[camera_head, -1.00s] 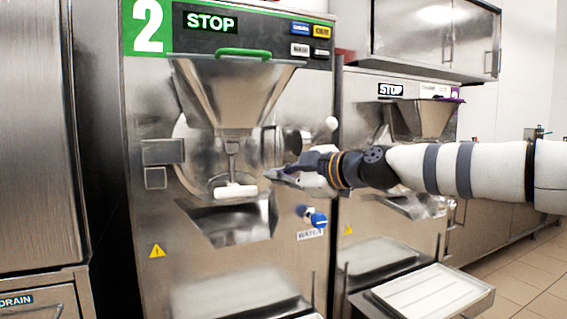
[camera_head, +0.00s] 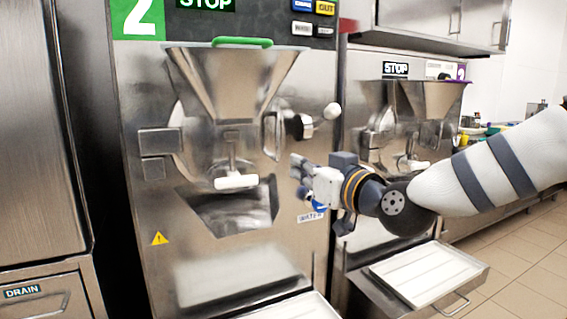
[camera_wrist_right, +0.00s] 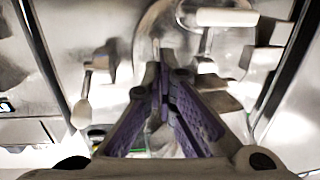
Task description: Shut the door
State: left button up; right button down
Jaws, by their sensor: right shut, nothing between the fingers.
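The round metal door (camera_head: 200,155) of machine 2 sits on the front of the freezer below the hopper, hinged at the left by a square block (camera_head: 160,141). It lies close against the machine front; whether it is fully closed I cannot tell. A white bar handle (camera_head: 236,182) sticks out from its lower middle. A latch with a white knob (camera_head: 331,111) is at its right. My right gripper (camera_head: 297,168) is shut and empty, just right of and below the door. In the wrist view the gripper (camera_wrist_right: 160,65) points at the door (camera_wrist_right: 185,45). My left gripper is out of view.
A blue-and-white tap (camera_head: 312,203) is partly hidden behind my right gripper. A second freezer (camera_head: 360,215) stands to the right, with a tray (camera_head: 425,273) at its front. A steel cabinet (camera_head: 40,130) is at the left. Open floor is at the lower right.

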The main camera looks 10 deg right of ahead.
aim_at(277, 156)
jog(key=x, duration=0.5)
jog(key=shift+f+b, duration=0.1)
jog(key=shift+b, duration=0.25)
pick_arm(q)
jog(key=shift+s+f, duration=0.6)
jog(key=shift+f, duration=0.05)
pick_arm(e)
jog(key=shift+w+a+r, duration=0.2)
jog(key=shift+w+r, duration=0.05)
jog(key=shift+w, duration=0.35)
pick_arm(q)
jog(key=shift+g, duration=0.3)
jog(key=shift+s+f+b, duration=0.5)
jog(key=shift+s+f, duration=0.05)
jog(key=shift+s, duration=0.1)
pick_arm(e)
jog(key=shift+w+d+r, duration=0.1)
jog(key=shift+w+d, duration=0.05)
jog(key=shift+w, duration=0.6)
jog(key=shift+w+d, duration=0.15)
jog(key=shift+w, duration=0.65)
